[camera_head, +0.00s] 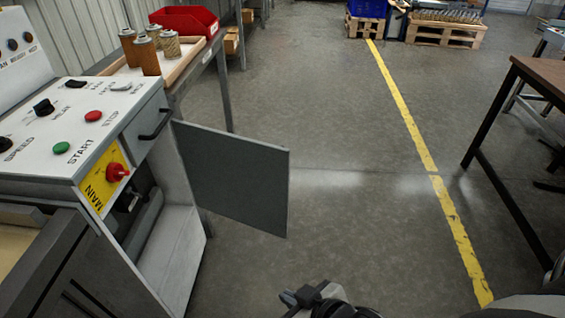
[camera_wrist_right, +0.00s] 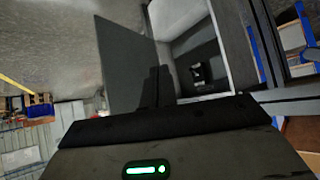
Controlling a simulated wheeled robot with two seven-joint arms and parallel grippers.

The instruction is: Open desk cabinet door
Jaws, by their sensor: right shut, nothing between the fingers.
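The desk cabinet door (camera_head: 235,178) is a flat dark grey panel. It stands swung open, away from the white cabinet (camera_head: 180,250), and the compartment behind it shows. In the right wrist view the door (camera_wrist_right: 128,62) stands beside the open compartment (camera_wrist_right: 195,60). My right gripper (camera_head: 292,298) is at the bottom edge of the head view, shut and empty, in front of the door and apart from it. My left gripper is not in view.
The control panel (camera_head: 95,100) above the cabinet has several buttons and a red switch knob (camera_head: 117,171). A drawer with a black handle (camera_head: 156,125) is above the opening. A bench with canisters (camera_head: 148,55) stands behind. The floor (camera_head: 350,200) to the right is clear up to a table (camera_head: 535,75).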

